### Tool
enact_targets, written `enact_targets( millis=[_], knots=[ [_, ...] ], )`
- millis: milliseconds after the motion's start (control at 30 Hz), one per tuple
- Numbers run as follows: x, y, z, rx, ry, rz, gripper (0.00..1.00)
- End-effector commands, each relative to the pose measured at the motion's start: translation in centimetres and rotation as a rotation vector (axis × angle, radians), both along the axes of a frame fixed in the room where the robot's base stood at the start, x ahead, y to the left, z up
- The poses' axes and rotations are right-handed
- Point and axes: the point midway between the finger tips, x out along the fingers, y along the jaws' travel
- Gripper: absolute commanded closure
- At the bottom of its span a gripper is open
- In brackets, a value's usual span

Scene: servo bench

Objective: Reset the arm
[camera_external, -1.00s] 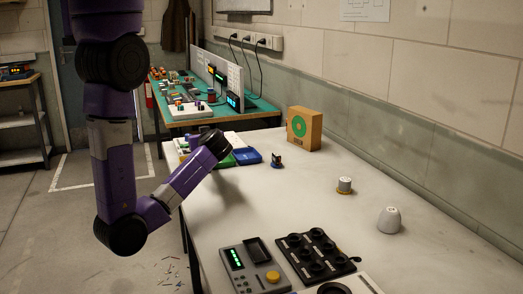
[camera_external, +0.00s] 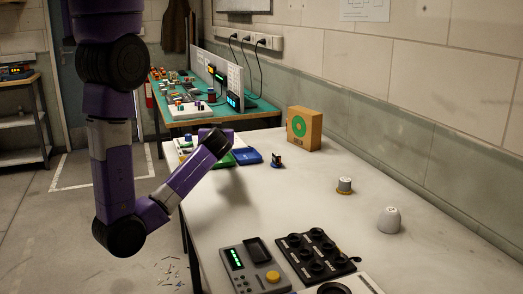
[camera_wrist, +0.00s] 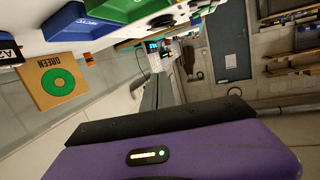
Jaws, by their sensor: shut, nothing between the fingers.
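My arm reaches over the left edge of the white bench (camera_external: 290,210), bent at a low elbow. My gripper (camera_wrist: 160,122) shows in the wrist view as a purple housing with a black front edge and a lit strip. The wrist view is tilted and looks across the room.
A cardboard box with a green ring (camera_external: 304,129) stands at the back. A grey device (camera_external: 255,270) and black socket tray (camera_external: 316,254) lie in front. The bench middle is clear.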

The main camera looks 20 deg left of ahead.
Motion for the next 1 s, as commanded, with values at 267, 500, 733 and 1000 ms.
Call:
enact_targets(
  millis=[267,500,733,1000],
  knots=[
    [-3.2,-6.1,-2.2,0.068,0.006,-0.403,1.00],
    [-10.9,-7.9,-2.6,0.061,-0.061,-0.583,1.00],
    [-18.8,-6.1,-1.6,0.022,-0.103,-0.591,1.00],
    [-26.5,-3.3,-2.3,-0.065,-0.013,-0.527,1.00]
  ],
)
